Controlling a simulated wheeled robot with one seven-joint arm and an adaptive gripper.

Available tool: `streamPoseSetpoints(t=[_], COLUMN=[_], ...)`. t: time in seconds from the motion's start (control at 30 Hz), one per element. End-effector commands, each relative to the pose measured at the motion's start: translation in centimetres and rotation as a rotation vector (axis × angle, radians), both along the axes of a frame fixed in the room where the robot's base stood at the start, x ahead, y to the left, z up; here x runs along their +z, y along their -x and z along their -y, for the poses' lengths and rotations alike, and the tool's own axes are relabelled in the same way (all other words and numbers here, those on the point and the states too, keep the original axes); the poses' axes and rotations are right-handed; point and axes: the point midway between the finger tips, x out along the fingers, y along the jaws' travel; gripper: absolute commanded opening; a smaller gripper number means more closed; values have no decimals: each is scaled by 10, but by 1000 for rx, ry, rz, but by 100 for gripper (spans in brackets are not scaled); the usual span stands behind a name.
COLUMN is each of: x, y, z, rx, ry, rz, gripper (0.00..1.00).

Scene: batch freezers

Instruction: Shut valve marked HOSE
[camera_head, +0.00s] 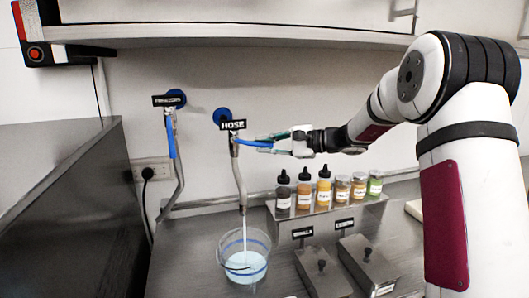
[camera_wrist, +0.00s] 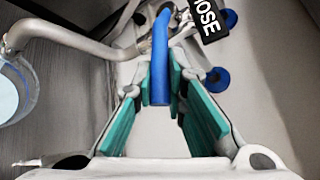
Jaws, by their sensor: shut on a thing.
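The valve marked HOSE (camera_head: 233,125) is on the back wall, under a black label with white letters. Its blue lever (camera_head: 250,143) points sideways to the right, towards my gripper (camera_head: 272,140). In the wrist view the blue lever (camera_wrist: 160,70) runs between the green finger pads of my gripper (camera_wrist: 166,88), which is shut on it. The metal spout (camera_head: 239,175) bends down from the valve, and a pale stream runs from it into a clear bucket (camera_head: 224,262). The bucket holds light blue liquid. The HOSE label (camera_wrist: 206,18) shows at the top of the wrist view.
A second valve (camera_head: 169,101) is to the left; its blue lever (camera_head: 171,139) hangs down. Several small bottles (camera_head: 324,188) stand on a metal rack at the right, with lidded metal containers (camera_head: 322,272) before it. A shelf (camera_head: 240,35) runs above. A dark panel (camera_head: 65,220) is at left.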

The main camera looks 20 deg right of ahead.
Motion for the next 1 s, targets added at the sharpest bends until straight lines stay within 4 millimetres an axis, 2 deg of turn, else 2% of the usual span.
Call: streamPoseSetpoints(t=[0.2, 0.57, 0.6, 0.67, 1.0], x=[14, 15, 15, 16, 17], y=[1, 1, 1, 1, 1], z=[0, 1, 1, 1, 2], rx=[5, 3, 3, 4, 1], ry=[174, 200, 199, 198, 196], rz=[0, -2, -1, -1, -1], gripper=[0, 0, 19, 33, 33])
